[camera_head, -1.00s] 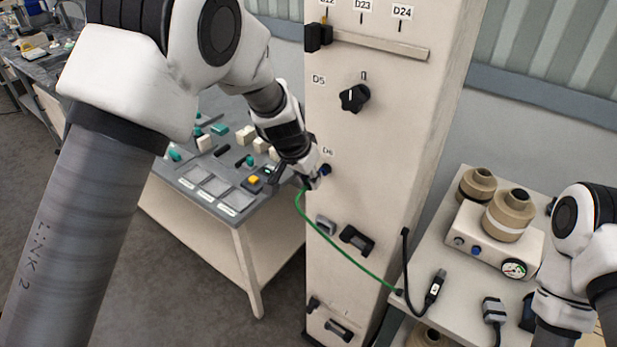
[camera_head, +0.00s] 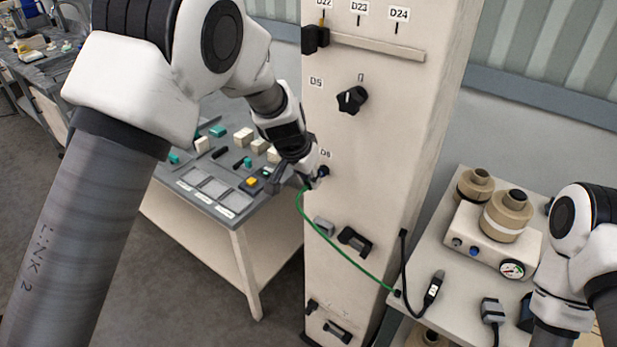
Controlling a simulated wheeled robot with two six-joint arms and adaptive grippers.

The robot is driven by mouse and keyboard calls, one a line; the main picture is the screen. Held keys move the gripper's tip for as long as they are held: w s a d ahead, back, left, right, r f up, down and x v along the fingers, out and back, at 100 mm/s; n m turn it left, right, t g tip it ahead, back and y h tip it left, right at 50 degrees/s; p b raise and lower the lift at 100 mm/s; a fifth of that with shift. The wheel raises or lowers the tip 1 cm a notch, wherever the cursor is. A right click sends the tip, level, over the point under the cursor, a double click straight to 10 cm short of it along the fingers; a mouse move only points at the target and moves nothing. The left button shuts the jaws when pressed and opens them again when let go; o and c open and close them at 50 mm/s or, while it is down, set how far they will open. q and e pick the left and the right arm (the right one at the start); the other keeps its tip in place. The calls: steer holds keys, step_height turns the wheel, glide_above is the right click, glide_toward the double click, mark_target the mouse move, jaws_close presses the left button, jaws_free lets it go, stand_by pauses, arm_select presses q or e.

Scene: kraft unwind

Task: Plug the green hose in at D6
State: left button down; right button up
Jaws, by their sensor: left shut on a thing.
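The tall beige cabinet (camera_head: 345,200) stands in the middle. The D6 label (camera_head: 325,153) is on its front, and a dark round port (camera_head: 323,171) shows just below it. My left gripper (camera_head: 312,182) is at the cabinet face by that port, shut on the end of the green hose (camera_head: 340,251). The gripper hides the hose tip, so I cannot tell whether it is inside the port. The hose hangs from the gripper and runs down right to the side table. Of my right arm, only links show at the right edge; its gripper is out of view.
A black knob (camera_head: 352,99) at D5 and a horizontal rail (camera_head: 378,46) are above the port. A black handle (camera_head: 354,240) is below. The side table (camera_head: 452,200) holds a gauge unit (camera_head: 490,240) and black cables. A grey workbench (camera_head: 180,205) stands behind my left arm.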

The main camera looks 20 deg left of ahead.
arm_select(q)
steer(key=shift+w+d, duration=0.1)
steer(key=shift+w, duration=0.15)
stand_by(0.7)
steer(key=c, duration=1)
jaws_free()
steer(key=shift+r, duration=0.1)
